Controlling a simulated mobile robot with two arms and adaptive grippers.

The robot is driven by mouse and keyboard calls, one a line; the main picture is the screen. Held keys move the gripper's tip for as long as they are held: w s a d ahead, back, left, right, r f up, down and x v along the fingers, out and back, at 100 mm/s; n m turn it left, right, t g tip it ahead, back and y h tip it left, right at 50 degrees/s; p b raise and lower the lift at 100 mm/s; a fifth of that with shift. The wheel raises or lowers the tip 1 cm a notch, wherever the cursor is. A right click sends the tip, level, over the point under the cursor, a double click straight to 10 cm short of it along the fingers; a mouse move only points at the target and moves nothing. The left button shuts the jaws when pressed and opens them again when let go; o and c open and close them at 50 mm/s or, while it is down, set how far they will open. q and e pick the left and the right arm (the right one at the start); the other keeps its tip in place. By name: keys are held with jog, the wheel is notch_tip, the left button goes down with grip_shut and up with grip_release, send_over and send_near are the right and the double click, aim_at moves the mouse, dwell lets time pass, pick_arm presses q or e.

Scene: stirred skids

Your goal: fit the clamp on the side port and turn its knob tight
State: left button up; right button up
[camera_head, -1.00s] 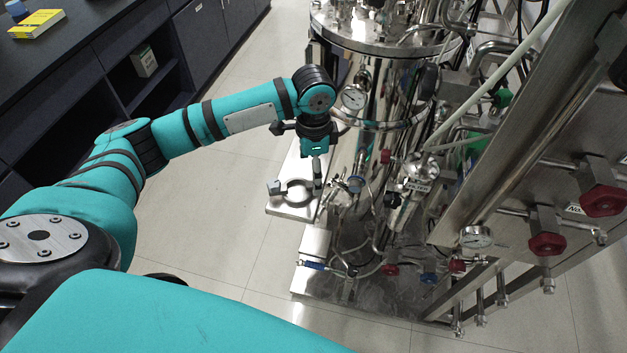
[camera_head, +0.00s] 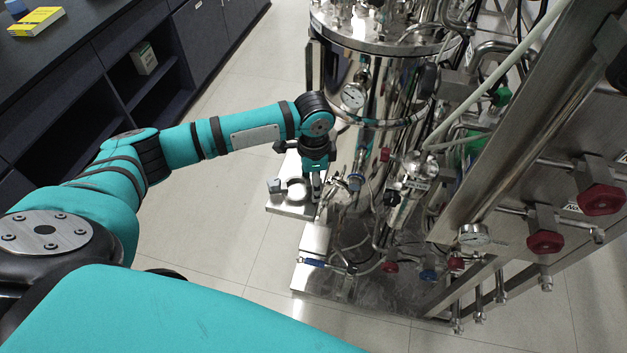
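An open metal ring that looks like the clamp (camera_head: 296,188) lies on a small silver shelf (camera_head: 285,208) at the left of the steel vessel. A small grey block stands at its left end. My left gripper (camera_head: 316,186) points down at the ring's right side, its fingertips close to it. I cannot tell whether they touch it or whether they are closed. A small fitting with a blue ring (camera_head: 355,182) sits on the vessel's lower side, right of the gripper; I cannot tell whether it is the side port. My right gripper is not in view.
The steel vessel (camera_head: 375,130) with gauge, pipes and hoses stands close right of my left gripper. A steel frame with red-knobbed valves (camera_head: 545,242) fills the right. A dark bench (camera_head: 75,50) is at upper left. The floor between is clear.

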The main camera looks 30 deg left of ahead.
pick_arm(q)
grip_shut()
jog(key=shift+r, duration=0.1)
jog(key=shift+r+p, duration=0.55)
jog(key=shift+p, duration=0.55)
dwell(0.3)
notch_tip(320, 180, up, 4)
jog(key=p, duration=0.5)
dwell(0.3)
